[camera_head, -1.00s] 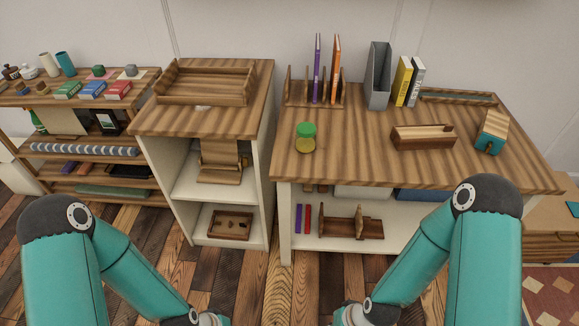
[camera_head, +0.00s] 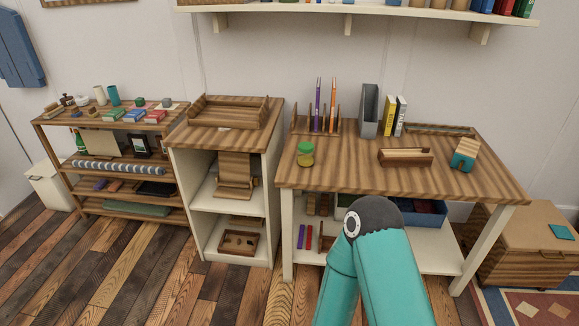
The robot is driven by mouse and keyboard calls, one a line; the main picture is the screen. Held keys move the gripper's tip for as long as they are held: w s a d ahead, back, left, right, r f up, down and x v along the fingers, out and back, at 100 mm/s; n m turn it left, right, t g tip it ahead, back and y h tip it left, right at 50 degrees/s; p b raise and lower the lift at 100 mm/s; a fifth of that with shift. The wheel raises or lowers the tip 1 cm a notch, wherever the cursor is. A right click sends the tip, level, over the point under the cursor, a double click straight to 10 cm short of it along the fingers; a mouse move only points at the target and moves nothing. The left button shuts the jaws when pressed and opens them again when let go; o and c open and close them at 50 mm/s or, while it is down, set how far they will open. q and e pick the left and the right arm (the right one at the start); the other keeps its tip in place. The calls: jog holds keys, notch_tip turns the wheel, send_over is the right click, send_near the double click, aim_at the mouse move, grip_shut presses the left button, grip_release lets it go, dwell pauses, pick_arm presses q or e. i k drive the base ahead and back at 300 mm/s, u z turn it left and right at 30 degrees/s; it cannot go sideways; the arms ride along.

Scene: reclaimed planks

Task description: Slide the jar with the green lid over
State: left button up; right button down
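The jar with the green lid (camera_head: 306,154) stands upright near the left end of the wooden table (camera_head: 350,178). Its body is yellowish and see-through. Nothing touches it. One of my teal arms shows at the bottom, in front of the table and right of the jar. Its gripper is out of the picture, and so is the other one.
A book rack (camera_head: 318,121) stands behind the jar, with a grey file holder (camera_head: 369,109) to its right. A wooden box (camera_head: 405,157) and a teal-and-wood block (camera_head: 464,156) lie further right. The tabletop around the jar is clear. A cabinet with a tray (camera_head: 228,112) stands left.

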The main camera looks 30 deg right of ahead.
aim_at(304, 160)
jog(key=u, duration=0.15)
jog(key=i, duration=1.75)
jog(key=z, duration=0.75)
jog(key=k, duration=0.9)
jog(key=z, duration=0.2)
jog(key=i, duration=0.9)
jog(key=u, duration=0.05)
